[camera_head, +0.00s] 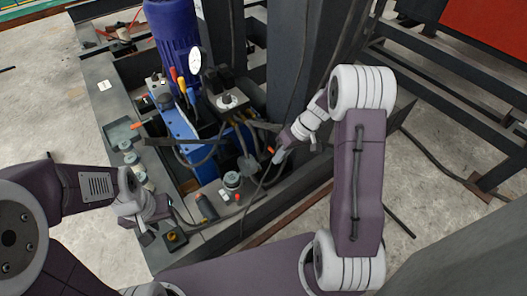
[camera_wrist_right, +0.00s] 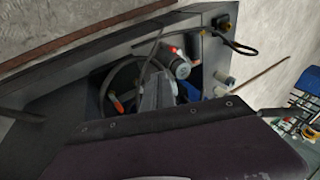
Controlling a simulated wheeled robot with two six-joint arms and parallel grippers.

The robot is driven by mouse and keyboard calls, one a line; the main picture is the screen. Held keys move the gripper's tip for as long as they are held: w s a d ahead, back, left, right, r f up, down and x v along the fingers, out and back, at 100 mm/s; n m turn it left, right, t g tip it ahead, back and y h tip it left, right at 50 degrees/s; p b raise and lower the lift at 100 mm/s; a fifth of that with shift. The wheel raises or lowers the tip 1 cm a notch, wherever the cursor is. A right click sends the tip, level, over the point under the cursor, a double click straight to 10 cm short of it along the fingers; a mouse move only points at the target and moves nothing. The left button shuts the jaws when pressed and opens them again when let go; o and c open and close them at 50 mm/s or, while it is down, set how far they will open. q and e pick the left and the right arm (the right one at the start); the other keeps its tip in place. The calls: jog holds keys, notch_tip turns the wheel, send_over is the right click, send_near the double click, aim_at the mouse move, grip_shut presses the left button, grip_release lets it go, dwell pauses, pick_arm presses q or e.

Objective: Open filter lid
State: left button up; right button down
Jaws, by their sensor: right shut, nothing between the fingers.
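A hydraulic power unit fills the middle of the head view, with a blue motor (camera_head: 177,35) on top. I cannot tell for sure which part is the filter lid. A round grey cap (camera_head: 232,180) sits on the unit's lower deck, and several similar caps (camera_head: 131,158) stand along its left edge. My right gripper (camera_head: 278,156) is shut and empty, above and to the right of the round cap, apart from it. It is also at the middle of the wrist view (camera_wrist_right: 153,95). My left gripper (camera_head: 146,238) is low at the unit's left edge; its fingers are too small to read.
A pressure gauge (camera_head: 195,60) and several loose black hoses (camera_head: 247,165) crowd the middle of the unit. A dark steel column (camera_head: 294,65) rises behind my right gripper. Dark steel beams lie at the right. Bare concrete floor (camera_head: 45,115) shows at the left.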

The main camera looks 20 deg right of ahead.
aim_at(255, 162)
jog(key=w+d+f+n+t+y, duration=0.2)
jog(key=w+d, duration=0.1)
jog(key=w, duration=0.4)
jog(key=b+x, duration=0.2)
jog(key=x, duration=0.8)
jog(key=shift+s+b, duration=0.3)
jog(key=shift+b, duration=0.1)
jog(key=shift+a, duration=0.2)
